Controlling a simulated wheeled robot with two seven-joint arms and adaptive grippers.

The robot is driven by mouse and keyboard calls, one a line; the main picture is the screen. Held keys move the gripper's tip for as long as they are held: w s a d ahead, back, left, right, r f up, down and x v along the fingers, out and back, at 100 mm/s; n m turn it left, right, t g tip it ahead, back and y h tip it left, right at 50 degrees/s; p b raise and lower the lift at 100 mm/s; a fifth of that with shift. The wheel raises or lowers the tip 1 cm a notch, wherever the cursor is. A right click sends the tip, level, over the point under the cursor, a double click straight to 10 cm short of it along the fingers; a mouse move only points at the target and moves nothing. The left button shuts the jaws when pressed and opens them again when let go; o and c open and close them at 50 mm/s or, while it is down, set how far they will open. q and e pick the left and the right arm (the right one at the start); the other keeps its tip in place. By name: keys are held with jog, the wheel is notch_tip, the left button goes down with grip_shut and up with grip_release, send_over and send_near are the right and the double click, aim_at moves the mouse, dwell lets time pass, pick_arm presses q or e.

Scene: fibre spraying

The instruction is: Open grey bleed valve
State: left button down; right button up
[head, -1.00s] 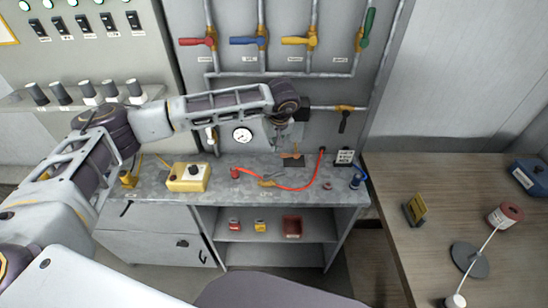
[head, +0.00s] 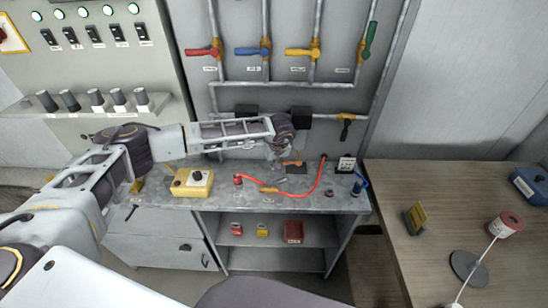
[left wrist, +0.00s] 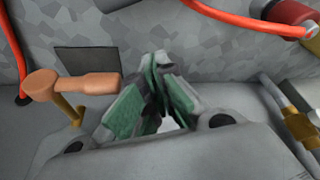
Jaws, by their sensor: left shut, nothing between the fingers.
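The grey bleed valve is not clearly visible in the head view; my left arm crosses in front of the panel's lower left. In the left wrist view, a brass fitting (left wrist: 302,127) with a pale grey part beside it stands at the right edge; I cannot tell for certain that it is this valve. My left gripper (head: 281,154) is low over the back of the grey bench. Its fingers (left wrist: 160,65) are closed together and empty, apart from that fitting. An orange-handled valve on a brass stem (left wrist: 72,87) is left of the fingers. My right gripper is not in view.
Red (head: 202,52), blue (head: 253,51), yellow (head: 299,51) and green (head: 370,42) valve handles line the panel above. A black-handled valve (head: 345,130) is right of my arm. A yellow box (head: 192,182) and orange-red hose (head: 311,181) occupy the bench (head: 335,202).

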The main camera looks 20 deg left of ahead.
aim_at(276, 182)
pick_arm(q)
jog(key=shift+s+d+f+p, duration=0.1)
jog(key=shift+s+d+p, duration=0.45)
jog(key=shift+s, duration=0.25)
jog(key=shift+s+d+p, duration=0.35)
jog(key=shift+s+d, duration=0.25)
jog(key=shift+s, duration=0.15)
jog(key=shift+s+d+f+b, duration=0.1)
jog(key=shift+d+b, duration=0.25)
jog(key=shift+b, duration=0.55)
jog(key=shift+s+d+b, duration=0.25)
jog(key=shift+d+b, duration=0.25)
jog(key=shift+b, duration=0.5)
jog(key=shift+s+d, duration=0.1)
jog(key=shift+s, duration=0.05)
jog(key=shift+a+b, duration=0.2)
jog(key=shift+b, duration=0.1)
jog(key=shift+w+a, duration=0.2)
jog(key=shift+a, duration=0.35)
